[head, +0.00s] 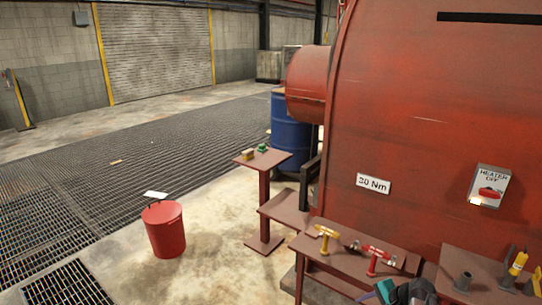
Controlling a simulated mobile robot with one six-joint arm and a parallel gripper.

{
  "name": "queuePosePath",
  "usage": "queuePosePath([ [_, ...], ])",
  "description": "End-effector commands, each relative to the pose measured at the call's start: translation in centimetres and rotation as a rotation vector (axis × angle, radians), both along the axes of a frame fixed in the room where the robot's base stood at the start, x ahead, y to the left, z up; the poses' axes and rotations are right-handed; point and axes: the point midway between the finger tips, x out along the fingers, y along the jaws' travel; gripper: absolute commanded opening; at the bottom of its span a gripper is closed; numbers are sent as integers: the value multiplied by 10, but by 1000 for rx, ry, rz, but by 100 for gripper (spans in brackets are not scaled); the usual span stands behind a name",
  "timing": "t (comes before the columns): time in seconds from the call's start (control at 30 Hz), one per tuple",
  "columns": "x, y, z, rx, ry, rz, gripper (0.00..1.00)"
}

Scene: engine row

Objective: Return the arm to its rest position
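What looks like my gripper (400,291) shows at the bottom edge of the head view, right of centre. It is a dark shape with a teal part on its left, cut off by the frame. It appears in front of the lower part of a red-brown bench (345,262). I cannot make out its fingers, or whether it holds anything. The rest of my arm is out of view.
A yellow-handled tool (326,235) and a red-handled tool (372,258) are on the bench. A yellow tool (517,263) stands on the right-hand bench. The large red engine (430,130) rises behind. A red bucket (164,230) stands left on open floor.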

Motion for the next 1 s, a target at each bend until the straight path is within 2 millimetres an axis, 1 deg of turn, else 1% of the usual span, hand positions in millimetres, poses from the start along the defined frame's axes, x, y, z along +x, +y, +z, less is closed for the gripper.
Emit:
queuePosePath([
  [0.03, -3, 15, -5, -32, 11, 62, 45],
  [0.1, -7, 31, -13, -79, 23, 146, 45],
  [0.3, -20, 72, -30, -211, 55, 387, 45],
  [0.5, -36, 108, -45, -338, 83, 632, 45],
  [0.7, -50, 135, -55, -454, 106, 859, 45],
  [1.0, -63, 157, -61, -564, 126, 1082, 45],
])
